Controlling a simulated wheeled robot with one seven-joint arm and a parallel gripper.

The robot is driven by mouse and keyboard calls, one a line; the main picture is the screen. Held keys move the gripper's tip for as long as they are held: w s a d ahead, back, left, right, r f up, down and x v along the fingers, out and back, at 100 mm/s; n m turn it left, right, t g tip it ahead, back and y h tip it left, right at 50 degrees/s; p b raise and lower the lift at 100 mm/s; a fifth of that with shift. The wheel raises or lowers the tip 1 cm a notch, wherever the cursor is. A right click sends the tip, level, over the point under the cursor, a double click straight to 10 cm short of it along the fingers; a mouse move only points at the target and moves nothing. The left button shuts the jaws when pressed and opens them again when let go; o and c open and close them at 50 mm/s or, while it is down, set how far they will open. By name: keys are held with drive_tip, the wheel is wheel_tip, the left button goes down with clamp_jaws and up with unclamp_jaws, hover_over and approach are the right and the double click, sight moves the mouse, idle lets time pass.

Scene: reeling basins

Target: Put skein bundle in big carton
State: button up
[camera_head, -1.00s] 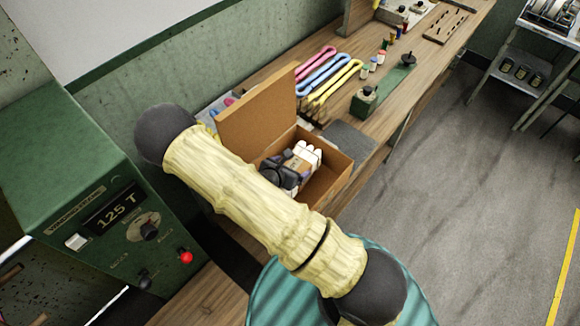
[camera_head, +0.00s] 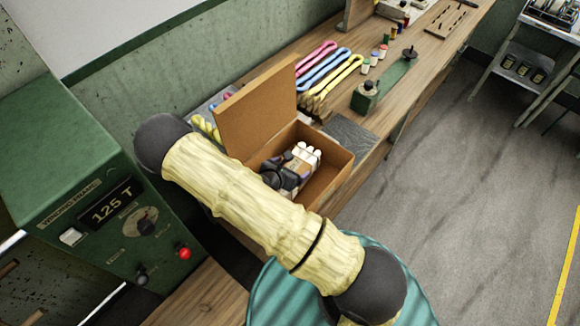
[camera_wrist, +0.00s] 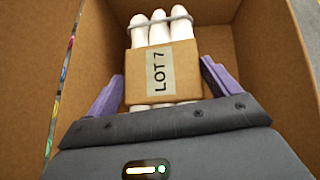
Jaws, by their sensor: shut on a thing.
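The skein bundle (camera_head: 306,154) is several white skeins wrapped in a brown band with a LOT 7 label. In the wrist view the bundle (camera_wrist: 165,75) lies between the purple fingers of my gripper (camera_wrist: 163,84). My gripper (camera_head: 284,176) is shut on the bundle, down within the big carton (camera_head: 337,183). The carton is brown cardboard, with its flap standing up at the left. Its walls rise around the bundle in the wrist view. My arm hides the carton's near part, and I cannot tell whether the bundle touches the carton floor.
The carton stands on a wooden bench (camera_head: 425,70) beside the green wall. Pink, blue and yellow skeins (camera_head: 330,72) lie behind it. A grey mat (camera_head: 350,132) and a green fixture (camera_head: 368,97) are near its far right. A green control box (camera_head: 110,205) stands at left.

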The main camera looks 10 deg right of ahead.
drive_tip(key=shift+f, duration=0.35)
idle(0.5)
drive_tip(key=o, duration=1.8)
drive_tip(key=shift+f, duration=0.1)
drive_tip(key=p+v, duration=0.2)
drive_tip(key=v, duration=1.5)
drive_tip(key=shift+s+a, duration=0.1)
drive_tip(key=shift+s, duration=0.1)
